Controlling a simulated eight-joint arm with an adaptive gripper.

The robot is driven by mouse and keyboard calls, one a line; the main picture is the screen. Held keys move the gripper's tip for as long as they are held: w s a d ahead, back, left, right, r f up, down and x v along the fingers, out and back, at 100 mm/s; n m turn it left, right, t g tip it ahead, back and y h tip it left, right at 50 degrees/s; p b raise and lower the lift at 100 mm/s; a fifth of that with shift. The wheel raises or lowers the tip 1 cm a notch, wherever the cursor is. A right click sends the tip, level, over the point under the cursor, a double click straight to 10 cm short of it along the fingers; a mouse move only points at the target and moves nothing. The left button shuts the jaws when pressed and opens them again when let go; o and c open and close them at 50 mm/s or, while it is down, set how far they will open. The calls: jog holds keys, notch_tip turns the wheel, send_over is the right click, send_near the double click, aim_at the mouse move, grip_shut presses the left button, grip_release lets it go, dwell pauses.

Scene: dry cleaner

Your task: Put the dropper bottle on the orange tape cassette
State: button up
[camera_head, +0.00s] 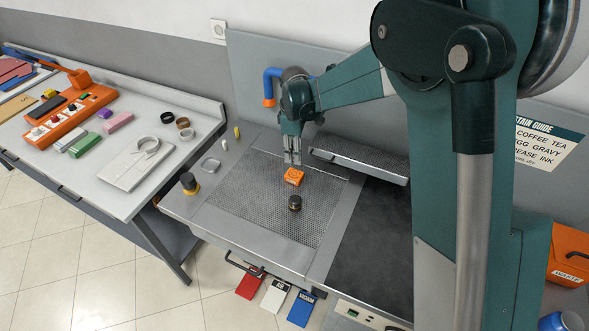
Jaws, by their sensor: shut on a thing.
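The orange tape cassette (294,177) lies on the perforated metal panel in the middle of the work table. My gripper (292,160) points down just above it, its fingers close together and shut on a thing. That thing is too small and too hidden by the fingers to make out clearly; from its place over the cassette I take it to be the dropper bottle. Whether it touches the cassette cannot be told.
A short dark jar (295,203) stands on the perforated panel (245,205), in front of the cassette. A dark-topped container with a yellow-orange base (189,184) stands at the left edge. A raised metal ledge (360,166) lies right of the gripper. The panel's left part is clear.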

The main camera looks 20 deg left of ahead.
aim_at(295, 174)
jog(key=shift+f, duration=1.9)
jog(key=shift+f, duration=0.15)
jog(key=shift+f, duration=1.75)
jog(key=shift+f, duration=0.1)
jog(key=o, duration=0.4)
jog(key=shift+f, duration=0.1)
jog(key=o, duration=0.5)
jog(key=shift+r, duration=0.2)
notch_tip(295, 174, up, 12)
jog(key=shift+r, duration=0.1)
